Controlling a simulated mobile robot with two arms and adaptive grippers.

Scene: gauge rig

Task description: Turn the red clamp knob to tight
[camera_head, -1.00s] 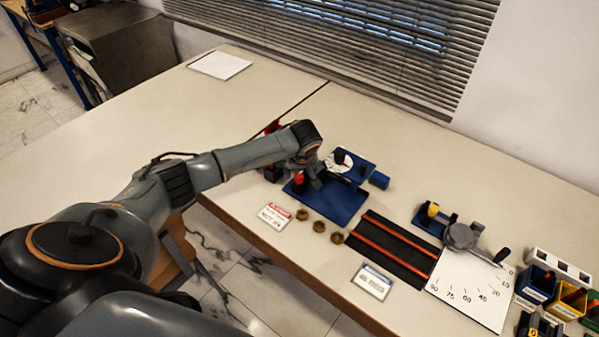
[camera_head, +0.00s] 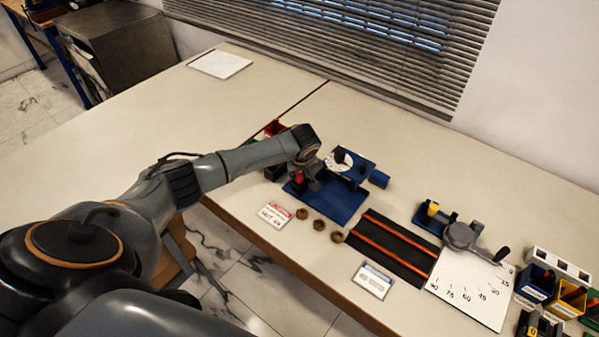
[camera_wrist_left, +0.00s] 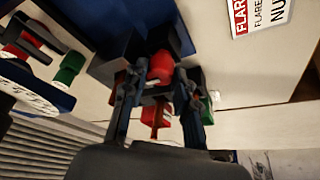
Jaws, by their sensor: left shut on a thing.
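The blue gauge rig (camera_head: 338,205) stands on the bench with a white dial (camera_head: 331,163) on its raised part. The red clamp knob (camera_head: 299,177) is at the rig's left side, partly hidden by my left gripper (camera_head: 305,181). In the left wrist view the red knob (camera_wrist_left: 160,66) sits between the fingertips of my left gripper (camera_wrist_left: 158,84), which is shut on it. A red part also shows lower between the fingers. The knob's pointer or marks cannot be made out. My right gripper is not in view.
A red-and-white label card (camera_head: 275,215) and several brass nuts (camera_head: 319,225) lie in front of the rig. A black mat with orange rails (camera_head: 394,247) and an angle chart (camera_head: 473,290) are to the right. A small red bin (camera_head: 274,128) is behind my wrist.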

